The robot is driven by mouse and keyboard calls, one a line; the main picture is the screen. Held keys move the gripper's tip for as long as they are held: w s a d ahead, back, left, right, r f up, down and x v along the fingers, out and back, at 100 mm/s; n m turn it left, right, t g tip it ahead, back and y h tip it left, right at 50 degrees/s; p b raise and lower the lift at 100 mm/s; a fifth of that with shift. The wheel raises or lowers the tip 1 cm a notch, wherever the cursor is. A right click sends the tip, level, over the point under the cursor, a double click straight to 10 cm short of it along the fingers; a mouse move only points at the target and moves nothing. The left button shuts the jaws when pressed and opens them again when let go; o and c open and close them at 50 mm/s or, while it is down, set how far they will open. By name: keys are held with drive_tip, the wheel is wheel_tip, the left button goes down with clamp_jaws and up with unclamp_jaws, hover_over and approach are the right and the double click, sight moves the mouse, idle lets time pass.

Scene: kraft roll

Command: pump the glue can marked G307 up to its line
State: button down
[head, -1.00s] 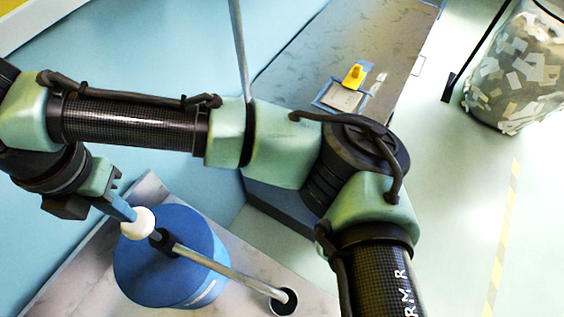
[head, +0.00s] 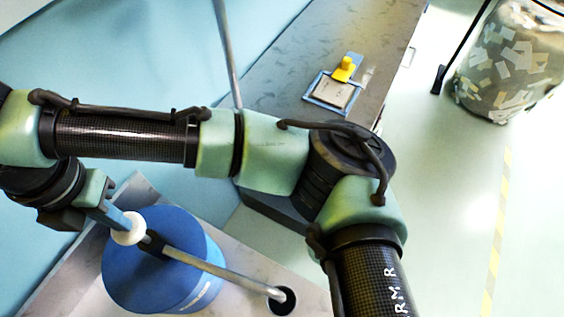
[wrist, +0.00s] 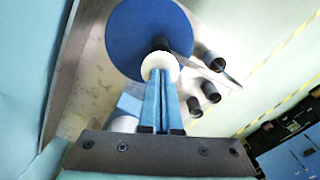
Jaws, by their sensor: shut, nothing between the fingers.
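A large blue drum (head: 140,280) stands on a grey-topped bench, with a pump on its lid; it also shows in the wrist view (wrist: 128,35). The pump has a white round knob (head: 128,229), a dark collar and a metal spout (head: 215,267). The spout ends over a dark round opening (head: 284,300). My gripper (head: 122,219) is shut and empty, its blue fingertips at the white knob, seemingly touching it; the wrist view shows the knob (wrist: 160,65) right at the fingertips. Several dark-mouthed cans (wrist: 205,55) stand beside the drum. No G307 mark or fill line is readable.
A long grey counter (head: 290,75) holds a blue-framed pad (head: 332,92) with a yellow object (head: 344,68). A bin of paper scraps (head: 508,65) stands at the upper right. Pale floor with a striped tape line (head: 497,240) is clear on the right.

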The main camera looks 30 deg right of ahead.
drive_tip(key=shift+s+f+b, duration=0.1)
drive_tip(key=shift+f+b, duration=1.35)
drive_tip(key=shift+f, duration=0.8)
drive_tip(key=shift+r, duration=0.1)
drive_tip(key=shift+r+p, duration=3.2)
drive_tip(key=shift+r, duration=0.6)
drive_tip(key=shift+f+b, duration=2.95)
drive_tip(key=shift+f, duration=0.85)
wheel_tip(320, 180, up, 8)
drive_tip(key=p, duration=0.6)
drive_tip(key=shift+f, duration=0.15)
